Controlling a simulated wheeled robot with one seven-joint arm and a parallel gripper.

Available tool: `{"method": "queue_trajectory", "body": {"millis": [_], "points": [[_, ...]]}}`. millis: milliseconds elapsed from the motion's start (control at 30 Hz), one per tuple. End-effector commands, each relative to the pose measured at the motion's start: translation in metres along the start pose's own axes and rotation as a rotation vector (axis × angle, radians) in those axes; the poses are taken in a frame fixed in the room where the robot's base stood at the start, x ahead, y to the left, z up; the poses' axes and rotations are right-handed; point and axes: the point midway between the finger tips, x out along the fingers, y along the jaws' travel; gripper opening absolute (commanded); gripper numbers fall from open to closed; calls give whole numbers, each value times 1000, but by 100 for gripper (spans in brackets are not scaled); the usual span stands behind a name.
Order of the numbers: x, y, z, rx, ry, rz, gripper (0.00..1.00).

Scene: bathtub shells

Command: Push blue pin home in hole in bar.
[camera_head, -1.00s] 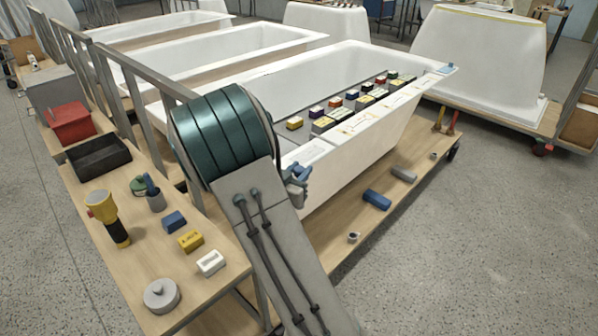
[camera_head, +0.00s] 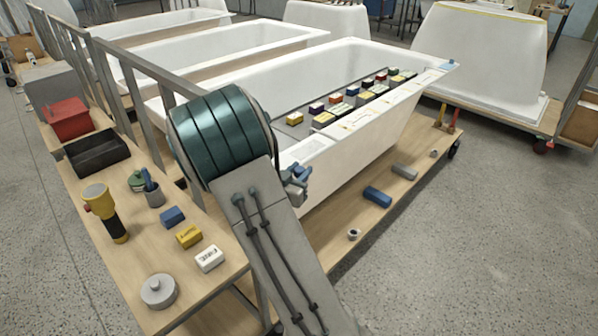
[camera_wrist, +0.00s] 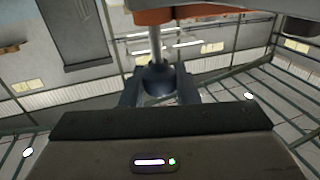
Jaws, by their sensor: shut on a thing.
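In the wrist view my gripper (camera_wrist: 159,86) is shut on the dark blue rounded head of the blue pin (camera_wrist: 158,76). The pin's grey metal shank rises from the head toward an orange-brown piece (camera_wrist: 195,15) at the top edge, perhaps the bar. The blue head stands apart below that piece, with bare shank showing between. The hole and the shank's tip are hidden. In the head view my gripper (camera_head: 297,174) shows beside the near end of the white bathtub shell, partly behind my arm. The pin and bar cannot be made out there.
The white tub shell (camera_head: 365,145) with a row of small coloured blocks stands just behind my gripper. A wooden bench (camera_head: 130,228) at left holds a yellow torch (camera_head: 103,208), several blocks and a grey round tin (camera_head: 158,292).

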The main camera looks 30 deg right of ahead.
Motion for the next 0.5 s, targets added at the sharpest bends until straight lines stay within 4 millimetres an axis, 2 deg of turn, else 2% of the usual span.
{"method": "queue_trajectory", "body": {"millis": [500], "points": [[0, 0, 14, 0, 0, 0, 5]]}}
